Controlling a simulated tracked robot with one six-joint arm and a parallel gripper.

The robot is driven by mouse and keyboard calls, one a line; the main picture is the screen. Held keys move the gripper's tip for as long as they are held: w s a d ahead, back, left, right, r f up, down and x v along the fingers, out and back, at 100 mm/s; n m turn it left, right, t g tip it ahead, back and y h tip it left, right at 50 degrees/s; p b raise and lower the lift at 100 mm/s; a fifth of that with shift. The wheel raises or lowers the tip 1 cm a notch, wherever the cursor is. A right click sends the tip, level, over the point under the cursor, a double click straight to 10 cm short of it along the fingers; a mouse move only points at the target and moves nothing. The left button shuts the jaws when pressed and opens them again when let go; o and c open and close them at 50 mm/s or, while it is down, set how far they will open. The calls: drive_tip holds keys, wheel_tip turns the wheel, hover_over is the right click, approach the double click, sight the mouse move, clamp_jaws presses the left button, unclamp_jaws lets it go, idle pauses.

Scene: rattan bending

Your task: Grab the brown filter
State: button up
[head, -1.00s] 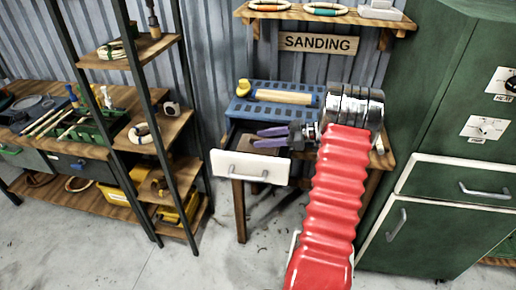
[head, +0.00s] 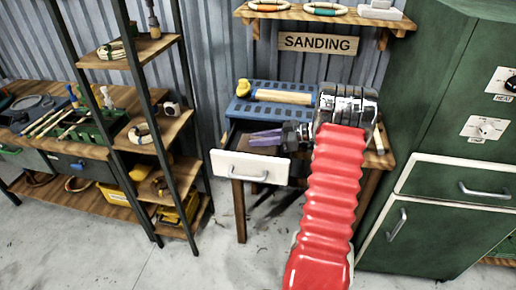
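My gripper (head: 265,138) has purple fingers and is above the open white-fronted drawer (head: 249,168) of the sanding table. The two fingers look close together from this angle, and I cannot tell whether they are open or shut. I see no object clearly held between them. A flat brown patch (head: 252,175) shows inside the drawer, below the fingers. It may be the brown filter or the drawer floor; it is too small and too hidden to tell. My arm covers the right part of the table.
A dark shelf rack (head: 150,139) is at left and a green cabinet (head: 430,215) at right. The floor in front is clear.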

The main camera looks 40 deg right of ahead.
clamp_jaws()
wheel_tip(320, 180, up, 10)
drive_tip(key=shift+r, duration=0.1)
idle(0.7)
idle(0.4)
